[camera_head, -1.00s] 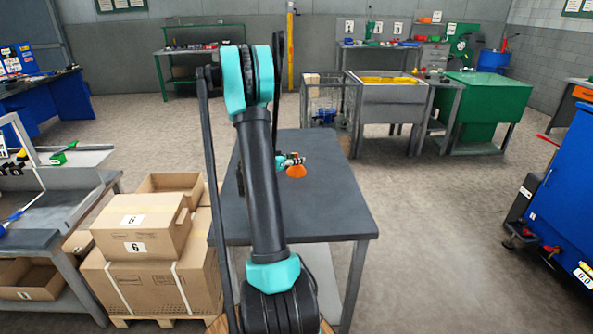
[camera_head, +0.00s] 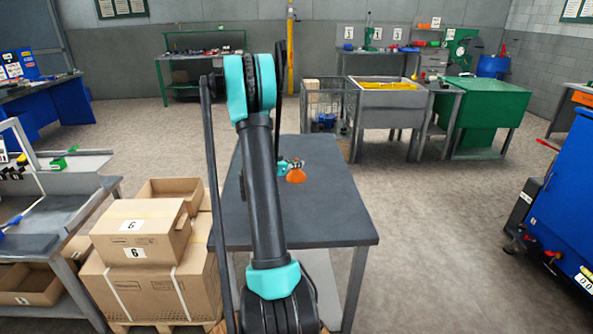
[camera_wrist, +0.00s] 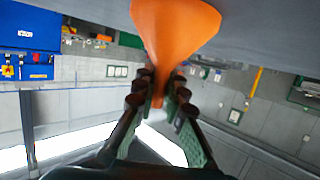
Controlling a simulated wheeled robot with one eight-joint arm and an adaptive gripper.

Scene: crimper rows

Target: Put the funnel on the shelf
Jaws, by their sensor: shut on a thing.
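The orange funnel (camera_wrist: 172,28) is at the top middle of the wrist view, its wide mouth toward the top edge and its narrow stem between my fingers. My gripper (camera_wrist: 160,88) is shut on the funnel's stem. In the head view the funnel (camera_head: 296,176) shows as a small orange shape over the far part of the dark table, with my gripper (camera_head: 288,165) just beside it. Whether the funnel touches the tabletop cannot be told. Most of the gripper is hidden behind my arm in the head view. I cannot tell which structure is the shelf.
The dark grey table (camera_head: 335,215) has a bare top around the funnel. Stacked cardboard boxes (camera_head: 140,232) stand to its left, beside a grey workbench (camera_head: 60,210). A wire cage (camera_head: 330,105) and a green bench (camera_head: 485,105) stand behind. The floor at right is open.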

